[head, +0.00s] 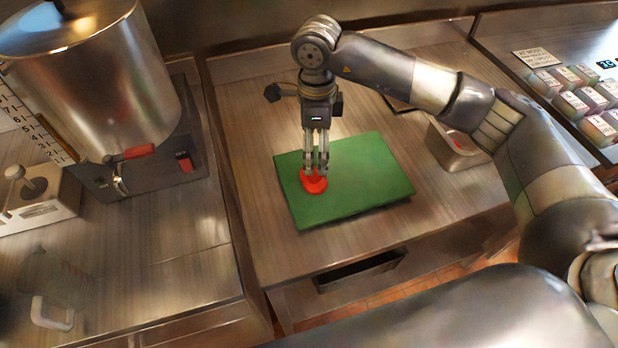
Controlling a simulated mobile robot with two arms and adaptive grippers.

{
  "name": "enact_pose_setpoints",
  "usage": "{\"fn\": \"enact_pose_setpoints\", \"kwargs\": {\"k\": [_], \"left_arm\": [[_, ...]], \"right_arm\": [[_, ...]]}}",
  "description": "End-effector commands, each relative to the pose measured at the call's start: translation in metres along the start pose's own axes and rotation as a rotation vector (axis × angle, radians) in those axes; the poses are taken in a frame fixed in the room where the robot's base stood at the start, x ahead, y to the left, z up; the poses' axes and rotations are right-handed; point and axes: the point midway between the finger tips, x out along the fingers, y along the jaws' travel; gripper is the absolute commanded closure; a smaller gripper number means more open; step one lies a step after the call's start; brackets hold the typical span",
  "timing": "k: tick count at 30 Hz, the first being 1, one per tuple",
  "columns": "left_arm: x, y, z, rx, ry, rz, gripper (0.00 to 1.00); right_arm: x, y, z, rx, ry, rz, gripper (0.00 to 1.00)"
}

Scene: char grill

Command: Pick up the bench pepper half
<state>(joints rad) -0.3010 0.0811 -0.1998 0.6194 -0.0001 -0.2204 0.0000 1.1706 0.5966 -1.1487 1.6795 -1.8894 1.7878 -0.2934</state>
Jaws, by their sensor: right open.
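The red pepper half (313,186) lies on a green cutting board (362,182) on the bench. My right gripper (315,172) points straight down over the pepper half, with its fingertips at or just above its upper side. The fingers are open and partly hide the pepper. I cannot tell whether they touch it. My left gripper is not in view.
A large metal pot (95,85) stands on the left counter. A metal tray (458,146) sits right of the board. Several labelled containers (572,104) are at the far right. A clear jug (52,290) stands at lower left. The bench left of the board is bare.

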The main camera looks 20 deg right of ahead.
Motion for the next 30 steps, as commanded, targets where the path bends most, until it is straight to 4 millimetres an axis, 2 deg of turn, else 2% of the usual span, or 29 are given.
{"fn": "enact_pose_setpoints", "kwargs": {"k": [1,6,11,14,18,22,30], "left_arm": [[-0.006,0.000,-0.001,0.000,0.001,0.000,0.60],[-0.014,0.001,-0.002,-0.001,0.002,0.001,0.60],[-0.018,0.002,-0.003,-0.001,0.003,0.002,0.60],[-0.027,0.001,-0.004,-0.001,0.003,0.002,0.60],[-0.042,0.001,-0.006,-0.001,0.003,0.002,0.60],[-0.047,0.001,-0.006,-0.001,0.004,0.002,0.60],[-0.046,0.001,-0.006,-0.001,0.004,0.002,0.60]], "right_arm": [[0.008,0.002,-0.001,0.000,0.002,0.007,0.15],[0.032,0.002,0.001,-0.001,-0.002,0.005,0.15],[0.042,0.002,0.001,-0.002,-0.003,0.005,0.15],[0.050,0.003,0.002,-0.002,-0.003,0.008,0.15],[0.067,0.004,0.004,-0.002,-0.002,0.008,0.15],[0.086,0.003,0.005,-0.001,-0.004,0.007,0.15],[0.093,0.003,0.005,-0.003,-0.006,0.004,0.15]]}}
